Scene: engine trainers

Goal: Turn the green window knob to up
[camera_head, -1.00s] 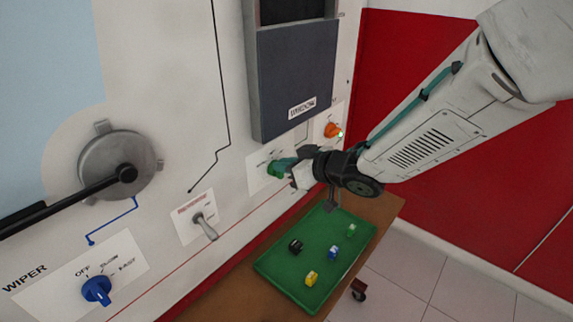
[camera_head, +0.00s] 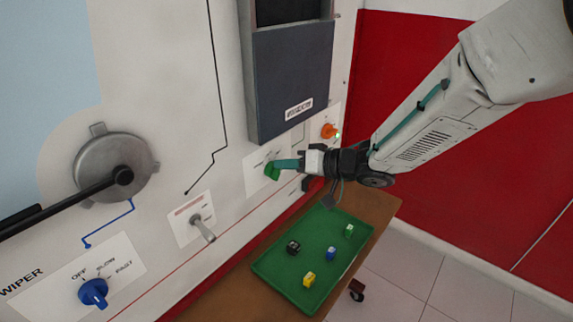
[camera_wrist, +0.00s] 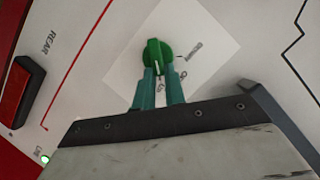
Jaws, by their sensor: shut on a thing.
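The green window knob (camera_head: 271,171) is on a white label plate on the panel, below the grey window unit. In the wrist view, the knob (camera_wrist: 156,57) has a raised grip with a white pointer line. My gripper (camera_head: 284,165) reaches the knob from the right. Its two teal fingers (camera_wrist: 157,83) are shut on the knob's grip, one on each side. The fingers partly hide the lower end of the grip.
An orange knob (camera_head: 328,131) with a green light is beyond my gripper. A toggle switch (camera_head: 202,228) and blue wiper knob (camera_head: 93,292) are to the left. A green tray (camera_head: 272,272) with several small blocks lies below. A red rocker switch (camera_wrist: 30,92) is nearby.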

